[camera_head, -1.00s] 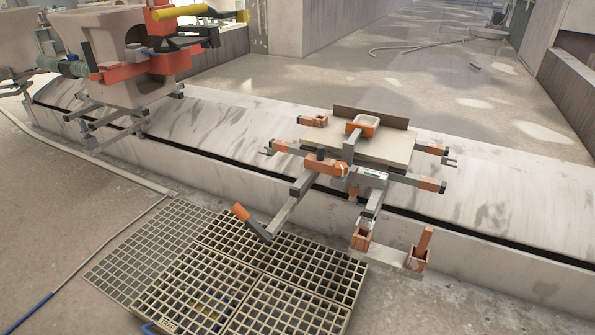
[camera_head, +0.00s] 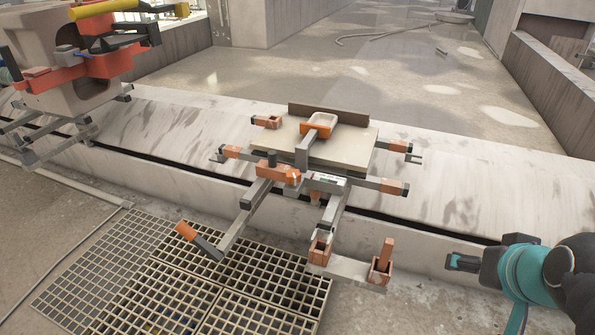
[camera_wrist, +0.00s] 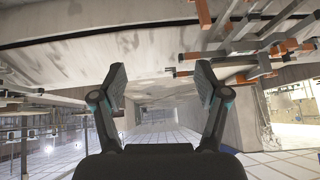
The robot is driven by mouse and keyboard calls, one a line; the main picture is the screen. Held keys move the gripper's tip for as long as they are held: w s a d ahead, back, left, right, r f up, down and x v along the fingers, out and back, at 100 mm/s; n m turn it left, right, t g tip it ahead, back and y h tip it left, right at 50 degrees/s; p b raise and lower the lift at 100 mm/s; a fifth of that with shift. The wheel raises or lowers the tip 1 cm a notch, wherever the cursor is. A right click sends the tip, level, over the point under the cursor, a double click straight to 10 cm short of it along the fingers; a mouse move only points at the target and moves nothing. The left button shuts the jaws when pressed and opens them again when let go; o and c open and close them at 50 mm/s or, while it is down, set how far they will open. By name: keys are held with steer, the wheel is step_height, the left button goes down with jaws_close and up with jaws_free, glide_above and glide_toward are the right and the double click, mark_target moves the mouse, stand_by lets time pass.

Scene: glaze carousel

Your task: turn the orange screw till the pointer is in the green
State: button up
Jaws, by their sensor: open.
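A frame with orange-capped bars (camera_head: 300,163) stands at the sloping concrete ledge in the head view. A small pale gauge strip (camera_head: 325,181) with a hint of green sits on its front bar. An orange piece (camera_head: 293,177) is just left of the strip, and a small orange piece (camera_head: 315,198) hangs below it. I cannot tell which is the screw, and the pointer is too small to read. My gripper (camera_head: 463,262) is at the right, well apart from the frame. In the wrist view my gripper (camera_wrist: 161,82) is open and empty, with parts of the frame at upper right.
Orange-ended bars and an orange-handled lever (camera_head: 200,240) stick out towards me. Two orange sockets stand low in front. Floor grates (camera_head: 140,240) lie at lower left. A large beige casting (camera_head: 75,65) with red clamps stands upper left. Between my gripper and the frame is free room.

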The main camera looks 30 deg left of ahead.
steer(key=w+a+f+t+y+b, duration=0.1)
steer(key=w+a+t, duration=0.1)
steer(key=w+a, duration=0.5)
steer(key=w+a+n+t+y, duration=0.15)
steer(key=w+a, duration=0.25)
steer(key=a, duration=0.7)
steer(key=w+a+f+t+y+b, duration=0.15)
steer(key=w+a, duration=0.35)
steer(key=a, duration=0.5)
steer(key=t, duration=0.3)
glide_toward(289, 180)
steer(key=w+d+r, duration=0.4)
steer(key=s+a+f+m+t+h, duration=0.1)
steer(key=s+a+f+t+h, duration=0.2)
steer(key=s+a+f, duration=0.3)
steer(key=w, duration=0.4)
steer(key=w+a, duration=0.1)
steer(key=w, duration=0.8)
steer(key=shift+w+a+r, duration=0.25)
steer(key=shift+w+a, duration=0.1)
steer(key=shift+w, duration=0.05)
steer(key=c, duration=1.2)
steer(key=shift+m+h, duration=0.25)
steer(key=shift+h, duration=0.15)
